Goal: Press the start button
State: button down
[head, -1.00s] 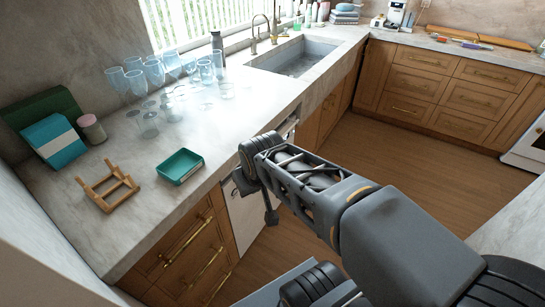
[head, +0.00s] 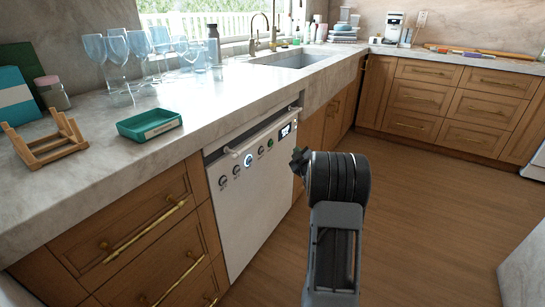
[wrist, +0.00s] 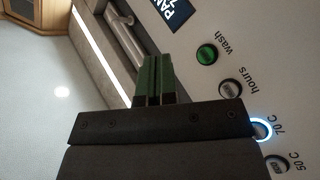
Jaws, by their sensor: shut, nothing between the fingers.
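The white dishwasher (head: 250,195) has a row of round buttons on its upper front. A green button (head: 270,143) is at the right end of the row; in the wrist view the green button (wrist: 207,54) has "wash" beside it. No label reading "start" is legible. A button with a lit blue ring (head: 248,160) is marked 70 C in the wrist view (wrist: 262,129). My gripper (head: 298,160) is in front of the dishwasher's right side. In the wrist view its green fingers (wrist: 153,62) are shut and empty, left of the green button, apart from it in the picture.
A dark display (head: 285,131) sits right of the buttons, and a bar handle (head: 258,136) runs above them. A green tray (head: 150,124), a wooden rack (head: 47,143) and several glasses (head: 118,48) stand on the counter (head: 190,135). The floor (head: 430,200) is clear.

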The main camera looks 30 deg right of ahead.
aim_at(271, 143)
jog(key=shift+s+d+f+t, duration=0.1)
jog(key=shift+d+f+t, duration=0.25)
jog(key=shift+f, duration=0.2)
jog(key=w+a, duration=0.4)
jog(key=w, duration=0.3)
jog(key=shift+w, duration=0.4)
jog(key=shift+w+a+b, duration=0.5)
jog(key=shift+w+b, duration=0.25)
jog(key=shift+b, duration=0.3)
dwell(2.6)
jog(key=shift+s, duration=0.1)
jog(key=shift+s+d+b, duration=0.3)
jog(key=shift+s+d, duration=0.15)
jog(key=shift+s, duration=0.25)
